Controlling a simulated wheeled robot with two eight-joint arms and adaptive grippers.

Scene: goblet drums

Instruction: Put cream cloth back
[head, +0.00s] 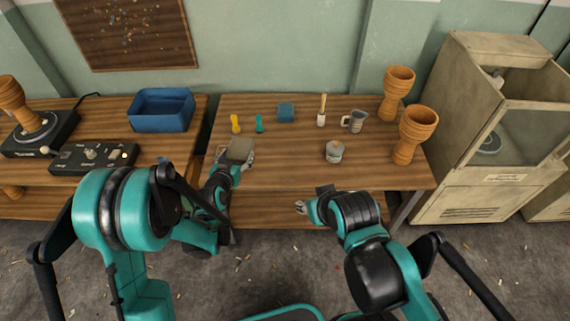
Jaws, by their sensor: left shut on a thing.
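The cream cloth (241,149) shows as a small greyish-beige folded pad at the left front of the right-hand wooden table (290,172). My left gripper (232,165) is at this pad and is shut on it. The fingertips are small and partly hidden, and I cannot tell whether the cloth touches the table top. My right gripper (303,206) is low, in front of the table's front edge and away from the cloth. Its fingers are too small to tell whether they are open.
A yellow tool (235,123), teal tool (259,124), blue block (285,112), brush (321,116), grey mug (354,122) and jar (334,152) stand on the table. Goblet drums (414,133) stand at right. A blue bin (161,112) is left. The table's front middle is clear.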

